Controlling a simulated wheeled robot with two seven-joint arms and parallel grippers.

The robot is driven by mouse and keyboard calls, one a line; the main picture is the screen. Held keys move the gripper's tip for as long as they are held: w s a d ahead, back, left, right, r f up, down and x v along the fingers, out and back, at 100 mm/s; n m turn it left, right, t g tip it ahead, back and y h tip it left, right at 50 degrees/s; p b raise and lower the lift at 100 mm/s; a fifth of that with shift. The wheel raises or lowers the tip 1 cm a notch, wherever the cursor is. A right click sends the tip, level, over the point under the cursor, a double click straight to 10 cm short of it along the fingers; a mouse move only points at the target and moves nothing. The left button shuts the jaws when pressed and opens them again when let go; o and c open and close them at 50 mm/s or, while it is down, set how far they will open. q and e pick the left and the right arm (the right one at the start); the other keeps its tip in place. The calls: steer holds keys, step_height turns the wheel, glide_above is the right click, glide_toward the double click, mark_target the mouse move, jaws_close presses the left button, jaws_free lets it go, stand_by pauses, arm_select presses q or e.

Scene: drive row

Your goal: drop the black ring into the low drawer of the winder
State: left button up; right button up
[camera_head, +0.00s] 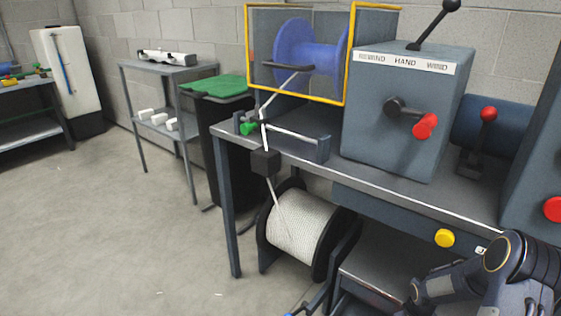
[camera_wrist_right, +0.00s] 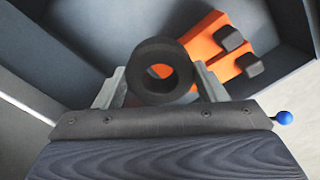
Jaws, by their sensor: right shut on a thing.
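In the right wrist view a thick black ring (camera_wrist_right: 142,81) is held between the two grey fingers of my right gripper (camera_wrist_right: 160,88), which is shut on it. The ring's hole faces the camera. Behind it is an open, dark grey drawer (camera_wrist_right: 288,22) with an orange thing (camera_wrist_right: 204,32) with black blocks inside. The ring appears to be over the drawer; its height above the floor is hard to judge. In the head view my right arm comes in at the bottom right, its gripper out of sight. My left gripper is in neither view.
The winder's bench (camera_head: 395,182) carries a grey crank box (camera_head: 395,110) and a blue spool (camera_head: 298,55) in a yellow frame. A yellow knob (camera_head: 444,238) is on the bench front. A white rope reel (camera_head: 300,232) stands below. A blue ball (camera_wrist_right: 284,118) is beside my gripper.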

steer(key=o, duration=1.1)
step_height(320, 180, up, 8)
steer(key=p, duration=0.2)
steer(key=shift+f+p, duration=0.1)
steer(key=shift+p, duration=0.25)
